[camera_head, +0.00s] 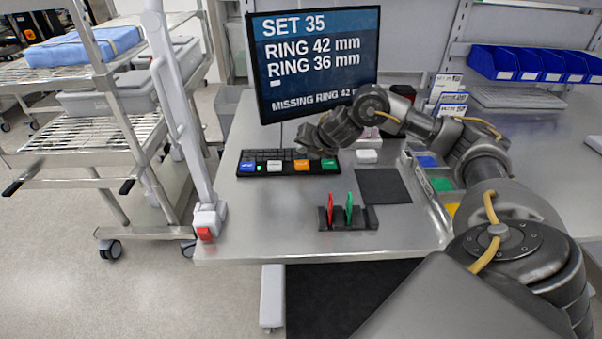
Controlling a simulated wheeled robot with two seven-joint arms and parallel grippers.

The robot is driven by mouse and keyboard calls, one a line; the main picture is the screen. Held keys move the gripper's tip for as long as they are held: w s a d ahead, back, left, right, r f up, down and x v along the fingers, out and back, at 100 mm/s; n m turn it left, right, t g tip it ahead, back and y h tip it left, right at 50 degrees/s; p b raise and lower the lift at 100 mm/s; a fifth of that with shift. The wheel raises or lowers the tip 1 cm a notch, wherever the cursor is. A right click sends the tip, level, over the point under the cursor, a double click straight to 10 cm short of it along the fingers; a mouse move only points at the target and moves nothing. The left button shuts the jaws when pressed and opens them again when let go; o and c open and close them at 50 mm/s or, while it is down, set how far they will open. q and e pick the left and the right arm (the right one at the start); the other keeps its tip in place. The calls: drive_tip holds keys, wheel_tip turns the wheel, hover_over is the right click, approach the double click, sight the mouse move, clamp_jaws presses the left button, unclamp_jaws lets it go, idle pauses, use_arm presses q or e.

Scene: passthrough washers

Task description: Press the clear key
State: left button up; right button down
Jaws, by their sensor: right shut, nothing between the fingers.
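A black key panel (262,156) lies on the steel table below the screen. Along its front edge are a blue key (247,167), a white key (274,166), an orange key (301,165) and a green key (329,165). The key labels are too small to read, so I cannot tell which one is the clear key. My right gripper (314,147) is shut and empty at the panel's right end, near the orange and green keys. It covers part of the panel's back. I cannot tell whether it touches anything. My left gripper is not in view.
The screen (318,60) reads SET 35, RING 42 mm, RING 36 mm and a MISSING RING line. A black rack (360,218) holds a red piece and a green piece. A dark mat (383,187) and a white block (367,156) lie right. Blue bins stand far right.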

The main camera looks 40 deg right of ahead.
sight(299, 161)
wheel_tip(299, 161, down, 2)
drive_tip(key=shift+f+b, duration=0.2)
drive_tip(key=shift+b, duration=0.35)
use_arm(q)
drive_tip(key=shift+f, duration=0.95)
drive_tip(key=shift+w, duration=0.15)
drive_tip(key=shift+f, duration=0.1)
use_arm(e)
drive_tip(key=shift+f, duration=0.15)
idle(0.3)
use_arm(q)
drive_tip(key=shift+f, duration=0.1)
use_arm(e)
drive_tip(key=shift+f, duration=0.3)
use_arm(q)
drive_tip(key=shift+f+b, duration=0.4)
drive_tip(key=shift+b, duration=0.2)
use_arm(e)
drive_tip(key=shift+f, duration=0.45)
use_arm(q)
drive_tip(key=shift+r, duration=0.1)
use_arm(e)
drive_tip(key=shift+r, duration=0.1)
use_arm(q)
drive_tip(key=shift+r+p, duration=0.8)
drive_tip(key=shift+p, duration=0.15)
use_arm(e)
drive_tip(key=shift+r, duration=0.8)
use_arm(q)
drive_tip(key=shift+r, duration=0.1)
